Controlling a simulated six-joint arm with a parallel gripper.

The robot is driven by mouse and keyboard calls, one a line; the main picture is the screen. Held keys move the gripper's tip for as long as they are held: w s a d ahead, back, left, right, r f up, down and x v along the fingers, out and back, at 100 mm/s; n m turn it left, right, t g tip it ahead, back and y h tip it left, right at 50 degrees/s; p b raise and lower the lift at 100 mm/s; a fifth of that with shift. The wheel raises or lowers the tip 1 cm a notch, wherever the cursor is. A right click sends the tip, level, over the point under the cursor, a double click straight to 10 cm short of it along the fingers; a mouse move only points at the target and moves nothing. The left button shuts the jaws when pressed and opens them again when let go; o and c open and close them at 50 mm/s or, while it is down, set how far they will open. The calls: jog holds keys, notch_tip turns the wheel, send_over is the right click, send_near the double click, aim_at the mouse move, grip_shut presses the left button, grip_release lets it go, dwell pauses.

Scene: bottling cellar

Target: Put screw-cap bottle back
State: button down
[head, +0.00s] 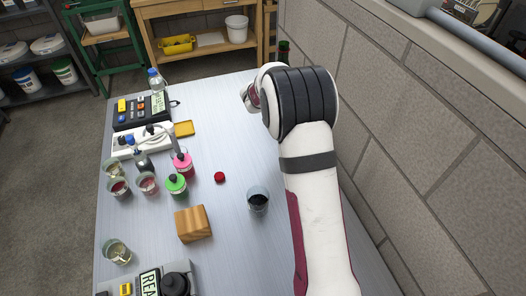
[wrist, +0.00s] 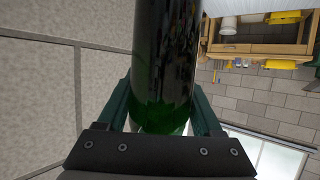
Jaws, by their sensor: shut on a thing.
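A dark green glass bottle (wrist: 163,60) stands between the two fingers of my gripper (wrist: 164,102) in the wrist view. The fingers are shut on it, one on each side. Its top end runs out of the wrist picture. In the head view only a bit of dark green bottle (head: 284,48) shows beyond my arm at the table's far right, close to the wall. My arm hides the gripper and the rest of the bottle there. A red round cap (head: 219,177) lies on the table (head: 225,130), apart from the bottle.
Left on the table are several glasses (head: 147,183), pink (head: 181,162) and green (head: 176,184) containers, meters and a clear bottle (head: 155,79). A wooden block (head: 193,223) and a dark-filled glass (head: 258,199) stand nearer. A block wall (head: 400,120) bounds the right. The table's far middle is clear.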

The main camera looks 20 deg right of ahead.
jog(key=s+d+f+n+t+y, duration=0.1)
jog(key=s+f+n+t+y, duration=0.3)
jog(key=s+n+y, duration=0.45)
jog(key=shift+m+g, duration=0.35)
jog(key=shift+g, duration=0.15)
jog(key=w+a+f, duration=0.2)
jog(key=a+f, duration=0.1)
jog(key=f, duration=0.1)
jog(key=w+a+f, duration=0.2)
jog(key=a+f, duration=0.1)
jog(key=f, duration=0.1)
jog(key=w+a+f, duration=0.2)
jog(key=a+f, duration=0.1)
jog(key=f, duration=0.1)
jog(key=shift+w+f, duration=0.15)
jog(key=shift+w, duration=0.25)
jog(key=shift+c, duration=0.2)
grip_release()
jog(key=shift+f, duration=0.15)
